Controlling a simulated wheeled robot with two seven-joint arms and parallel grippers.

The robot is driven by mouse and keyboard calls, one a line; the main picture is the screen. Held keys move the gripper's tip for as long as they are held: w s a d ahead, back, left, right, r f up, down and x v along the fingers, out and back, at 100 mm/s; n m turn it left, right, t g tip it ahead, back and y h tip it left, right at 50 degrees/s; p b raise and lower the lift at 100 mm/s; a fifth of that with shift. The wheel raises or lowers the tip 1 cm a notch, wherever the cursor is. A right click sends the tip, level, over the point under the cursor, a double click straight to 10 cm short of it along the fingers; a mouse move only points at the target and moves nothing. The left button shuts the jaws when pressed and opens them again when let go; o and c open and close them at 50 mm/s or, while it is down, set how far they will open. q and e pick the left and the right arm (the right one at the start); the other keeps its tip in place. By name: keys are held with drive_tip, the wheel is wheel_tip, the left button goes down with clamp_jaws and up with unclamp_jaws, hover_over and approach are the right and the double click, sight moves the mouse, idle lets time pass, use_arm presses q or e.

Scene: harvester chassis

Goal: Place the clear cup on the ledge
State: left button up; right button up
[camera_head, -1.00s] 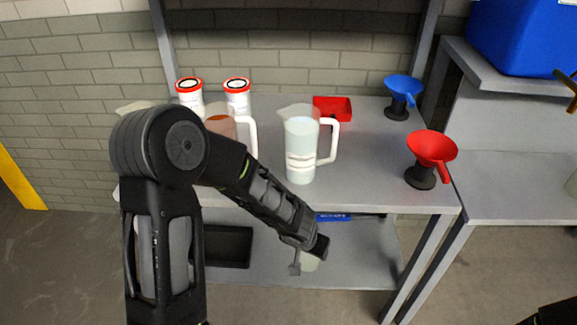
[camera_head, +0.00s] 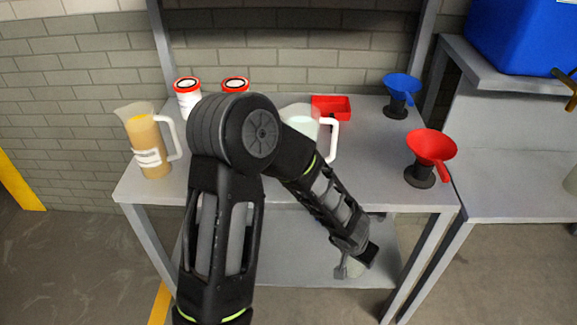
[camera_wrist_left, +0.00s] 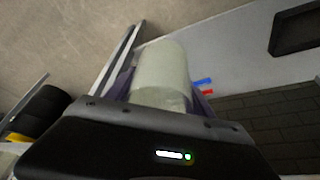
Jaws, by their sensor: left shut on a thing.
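In the left wrist view, a pale, cloudy cup (camera_wrist_left: 162,75) stands between my left gripper's fingers (camera_wrist_left: 160,88), which are shut on it. In the head view, my left gripper (camera_head: 354,264) is low in front of the metal table, around the height of its lower shelf (camera_head: 290,262). The cup is mostly hidden there by the wrist. I cannot tell which surface is the ledge; a grey raised shelf (camera_head: 462,62) under a blue bin stands at the right.
The table top (camera_head: 370,165) holds an amber jug (camera_head: 152,145), a clear jug (camera_head: 302,116) partly behind my arm, two red-lidded jars (camera_head: 187,98), a red tray (camera_head: 331,107), a blue funnel (camera_head: 402,92) and a red funnel (camera_head: 431,150). The right bench (camera_head: 510,180) is mostly clear.

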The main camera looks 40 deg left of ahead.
wheel_tip(320, 180, up, 10)
drive_tip(key=p, duration=1)
drive_tip(key=shift+s+d, duration=0.2)
drive_tip(key=shift+s, duration=0.25)
